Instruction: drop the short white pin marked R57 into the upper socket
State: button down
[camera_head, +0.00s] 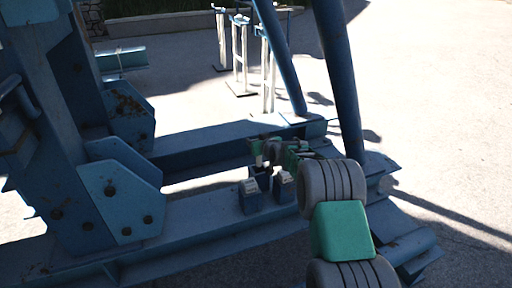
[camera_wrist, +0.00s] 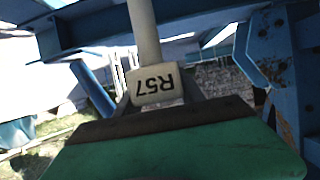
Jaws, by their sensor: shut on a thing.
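The white pin marked R57 (camera_wrist: 156,84) is in the middle of the wrist view. Its label reads upside down, and its pale round shaft runs up out of the top of that view. My gripper (camera_wrist: 160,98) is shut on the pin at its labelled block. In the head view my gripper (camera_head: 270,156) is above the blue frame's near beam, and I cannot make out the pin there. Two small blue blocks with pale labelled tops, a left one (camera_head: 250,197) and a right one (camera_head: 283,188), stand on the beam just below my gripper. I cannot tell which part is the upper socket.
The big blue steel frame (camera_head: 175,225) fills the left and middle. Slanting blue tubes (camera_head: 338,85) rise close behind my gripper and arm. White stands (camera_head: 240,55) are farther back on open pavement (camera_head: 440,100), which is clear at the right.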

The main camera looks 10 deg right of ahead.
jog(key=shift+r, duration=0.2)
jog(key=shift+r, duration=0.7)
